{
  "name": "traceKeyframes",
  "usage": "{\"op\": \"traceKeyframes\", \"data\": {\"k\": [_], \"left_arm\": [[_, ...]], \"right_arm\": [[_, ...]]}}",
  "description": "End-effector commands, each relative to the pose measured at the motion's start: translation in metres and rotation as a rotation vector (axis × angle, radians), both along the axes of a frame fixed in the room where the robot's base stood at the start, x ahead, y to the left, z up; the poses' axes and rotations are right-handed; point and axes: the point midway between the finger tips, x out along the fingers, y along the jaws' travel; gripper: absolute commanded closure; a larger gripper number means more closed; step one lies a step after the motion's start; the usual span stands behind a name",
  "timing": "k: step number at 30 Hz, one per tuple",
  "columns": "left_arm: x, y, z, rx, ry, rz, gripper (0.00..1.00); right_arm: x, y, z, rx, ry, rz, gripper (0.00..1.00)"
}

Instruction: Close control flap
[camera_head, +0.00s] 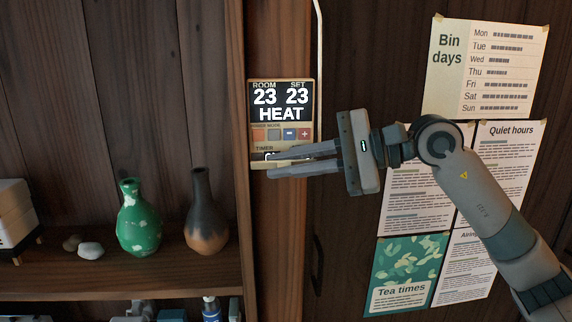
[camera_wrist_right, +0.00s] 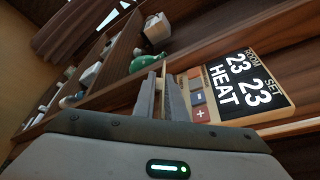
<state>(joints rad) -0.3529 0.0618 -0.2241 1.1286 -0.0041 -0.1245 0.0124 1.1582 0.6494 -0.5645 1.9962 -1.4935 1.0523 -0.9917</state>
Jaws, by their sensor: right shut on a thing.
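The wall control panel (camera_head: 281,120) is mounted on a wooden post. Its display reads ROOM 23, SET 23, HEAT, with a row of buttons and a TIMER line below. Its flap (camera_head: 257,164) shows as a thin pale edge at the bottom, hanging open below the uncovered buttons. My right gripper (camera_head: 280,164) reaches in from the right, its fingers shut on the flap and partly hiding it and the timer line. In the right wrist view the fingers (camera_wrist_right: 164,98) are beside the panel (camera_wrist_right: 235,88), whose display and buttons show; the flap is hard to make out there. My left gripper is not in view.
A shelf (camera_head: 120,272) on the left holds a green vase (camera_head: 139,222), a dark vase (camera_head: 207,215) and stones (camera_head: 90,250). Paper notices (camera_head: 487,68) hang on the dark panel at right. A pale vertical rod (camera_head: 320,70) runs beside the control panel.

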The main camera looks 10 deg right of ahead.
Motion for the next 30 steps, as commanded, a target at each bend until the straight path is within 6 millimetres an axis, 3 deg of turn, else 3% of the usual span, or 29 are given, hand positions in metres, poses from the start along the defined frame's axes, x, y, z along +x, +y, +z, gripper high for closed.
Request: {"op": "traceKeyframes", "data": {"k": [13,23,24,26,30], "left_arm": [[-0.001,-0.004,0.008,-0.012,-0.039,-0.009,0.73],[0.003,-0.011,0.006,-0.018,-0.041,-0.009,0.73],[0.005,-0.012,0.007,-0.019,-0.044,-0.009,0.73],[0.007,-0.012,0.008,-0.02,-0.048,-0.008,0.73],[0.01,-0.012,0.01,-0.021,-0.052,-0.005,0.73]], "right_arm": [[0.01,0.001,0.012,-0.004,0.446,0.004,1.0],[0.01,0.001,0.01,-0.006,0.493,0.005,1.0],[0.01,0.001,0.01,-0.006,0.493,0.005,0.87],[0.01,0.001,0.01,-0.005,0.491,0.005,0.73],[0.011,0.001,0.012,-0.003,0.489,0.003,0.73]]}}
